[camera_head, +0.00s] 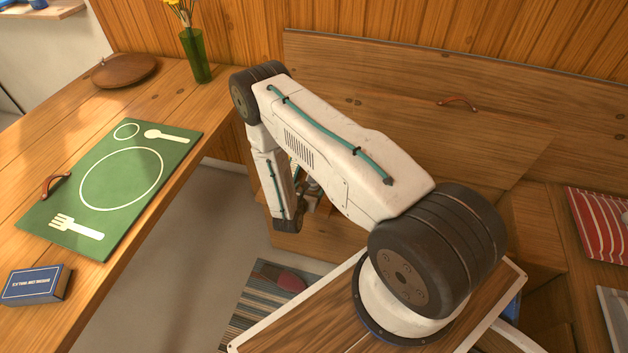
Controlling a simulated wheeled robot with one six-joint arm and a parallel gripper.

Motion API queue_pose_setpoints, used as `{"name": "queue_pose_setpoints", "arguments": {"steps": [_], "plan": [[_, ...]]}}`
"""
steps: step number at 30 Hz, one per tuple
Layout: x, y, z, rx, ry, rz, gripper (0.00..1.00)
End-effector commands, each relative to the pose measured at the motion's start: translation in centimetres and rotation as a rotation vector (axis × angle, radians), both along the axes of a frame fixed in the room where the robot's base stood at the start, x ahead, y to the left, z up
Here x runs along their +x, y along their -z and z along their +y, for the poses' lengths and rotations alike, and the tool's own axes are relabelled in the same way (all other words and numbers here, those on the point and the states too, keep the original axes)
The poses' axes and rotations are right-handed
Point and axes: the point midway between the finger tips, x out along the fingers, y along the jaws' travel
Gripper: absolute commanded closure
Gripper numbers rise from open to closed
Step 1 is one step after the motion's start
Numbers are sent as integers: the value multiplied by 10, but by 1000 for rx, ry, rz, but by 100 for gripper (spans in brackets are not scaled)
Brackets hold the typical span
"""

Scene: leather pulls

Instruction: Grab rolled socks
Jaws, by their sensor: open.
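I cannot make out any rolled socks in the head view. My gripper (311,198) shows only in part, small and dark, between my forearm and upper arm. It is low in front of the wooden bench, and its jaws are open. My arm hides much of what lies around it. I see nothing held in the part that shows.
A wooden table at left bears a green placemat (83,215), a blue box (36,285), a round wooden board (124,70) and a green vase (194,56). A striped rug (240,318) with a dark reddish item (290,283) lies on the floor. A red striped cushion (600,222) is at right.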

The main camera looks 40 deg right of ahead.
Motion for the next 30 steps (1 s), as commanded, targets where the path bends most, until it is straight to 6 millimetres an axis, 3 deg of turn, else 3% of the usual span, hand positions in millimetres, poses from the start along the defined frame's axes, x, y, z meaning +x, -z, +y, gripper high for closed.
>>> {"name": "queue_pose_setpoints", "arguments": {"steps": [15, 23, 28, 29, 30], "plan": [[36, 22, -51, -1, 4, -1, 22], [38, 24, -54, -1, 3, 0, 22], [38, 24, -54, -1, 3, 0, 64], [38, 24, -54, -1, 3, 0, 70], [38, 23, -54, -1, 3, 0, 70]]}}
